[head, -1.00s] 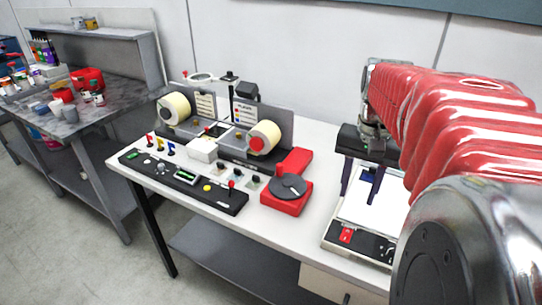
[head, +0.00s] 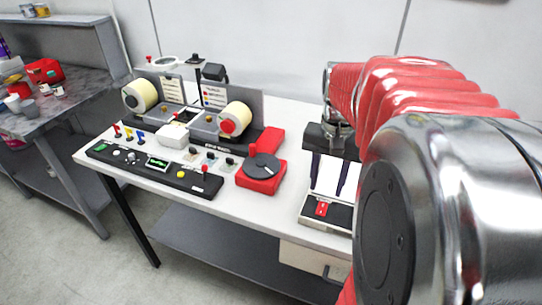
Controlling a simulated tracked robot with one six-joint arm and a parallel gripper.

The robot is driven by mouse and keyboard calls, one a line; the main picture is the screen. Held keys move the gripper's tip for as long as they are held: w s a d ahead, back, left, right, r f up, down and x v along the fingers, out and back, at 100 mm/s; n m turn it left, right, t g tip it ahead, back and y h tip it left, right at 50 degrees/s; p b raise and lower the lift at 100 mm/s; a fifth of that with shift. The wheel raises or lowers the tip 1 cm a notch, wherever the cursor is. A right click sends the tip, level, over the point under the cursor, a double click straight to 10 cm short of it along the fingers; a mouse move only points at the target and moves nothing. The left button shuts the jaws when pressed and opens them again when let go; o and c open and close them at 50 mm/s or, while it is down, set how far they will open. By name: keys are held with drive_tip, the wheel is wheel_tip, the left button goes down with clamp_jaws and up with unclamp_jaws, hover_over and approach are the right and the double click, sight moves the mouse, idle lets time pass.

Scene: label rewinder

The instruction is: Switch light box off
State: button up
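The light box (head: 330,176) stands on the right part of the white bench, with a bright white panel and a dark front strip. A red switch (head: 321,209) sits on that strip. My gripper (head: 327,192) is above the light box, pointing down. Its two dark fingers are apart with nothing between them, over the white panel and just behind the switch in the picture. I cannot tell whether the fingertips touch the panel. My silver and red arm hides the right side of the light box.
Left of the light box is a red unit with a dark disc (head: 262,167). A black control panel (head: 150,172) with knobs lies along the bench's front edge. The rewinder with its label rolls (head: 236,118) stands behind. A grey side table (head: 70,118) is at the left.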

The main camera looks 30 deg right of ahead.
sight(321, 211)
wheel_tip(321, 211, down, 8)
drive_tip(key=shift+f, duration=0.15)
idle(0.3)
drive_tip(key=shift+c, duration=0.6)
